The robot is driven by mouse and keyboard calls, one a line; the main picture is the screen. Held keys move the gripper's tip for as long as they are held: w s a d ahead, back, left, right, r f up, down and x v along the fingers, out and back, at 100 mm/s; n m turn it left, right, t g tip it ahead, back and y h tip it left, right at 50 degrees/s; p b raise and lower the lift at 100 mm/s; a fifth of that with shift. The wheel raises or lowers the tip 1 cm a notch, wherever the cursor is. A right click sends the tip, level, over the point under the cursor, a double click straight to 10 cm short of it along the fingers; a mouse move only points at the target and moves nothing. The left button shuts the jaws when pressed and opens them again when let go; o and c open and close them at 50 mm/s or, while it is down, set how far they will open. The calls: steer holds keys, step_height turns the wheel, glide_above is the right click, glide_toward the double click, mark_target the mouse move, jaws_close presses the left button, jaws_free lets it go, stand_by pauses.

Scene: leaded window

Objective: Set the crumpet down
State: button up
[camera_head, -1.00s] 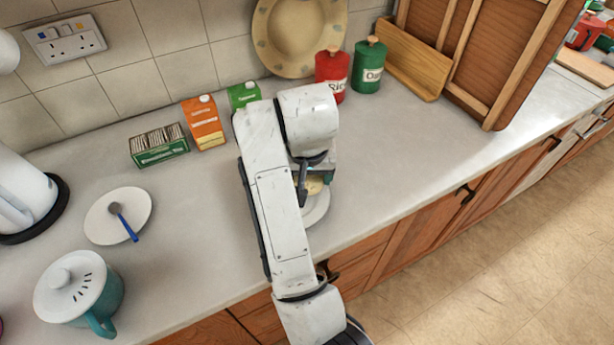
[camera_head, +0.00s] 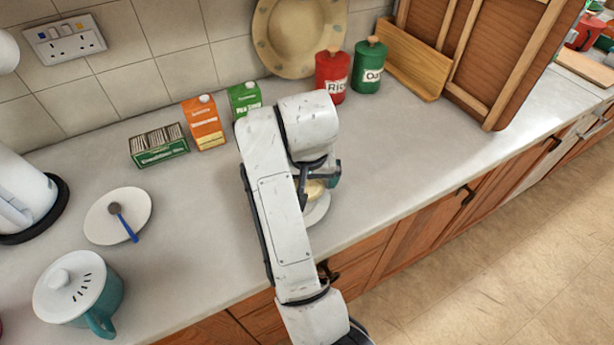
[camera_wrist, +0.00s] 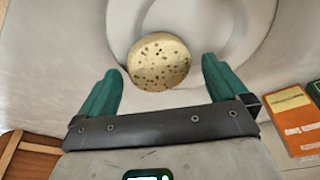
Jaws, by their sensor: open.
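The crumpet (camera_wrist: 158,62) is a round, pale yellow disc with dark holes on its face. In the wrist view it overlaps the near rim of a white plate (camera_wrist: 235,25); I cannot tell whether it lies flat. In the head view the crumpet (camera_head: 313,190) is partly hidden by my arm, with the plate (camera_head: 319,210) just below it. My gripper (camera_wrist: 160,66) is open, its two green fingers on either side of the crumpet, with a visible gap at each side. It also shows in the head view (camera_head: 321,180).
An orange carton (camera_head: 205,122), a green carton (camera_head: 244,97) and a tea box (camera_head: 158,146) stand at the back. A plate with a spoon (camera_head: 118,214) and a teal pot (camera_head: 80,290) are at left. The counter's front edge runs close to the right of my gripper.

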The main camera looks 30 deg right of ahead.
steer(key=shift+r, duration=0.1)
steer(key=shift+r, duration=0.35)
steer(key=p+v, duration=0.5)
steer(key=v, duration=0.7)
steer(key=shift+s, duration=0.1)
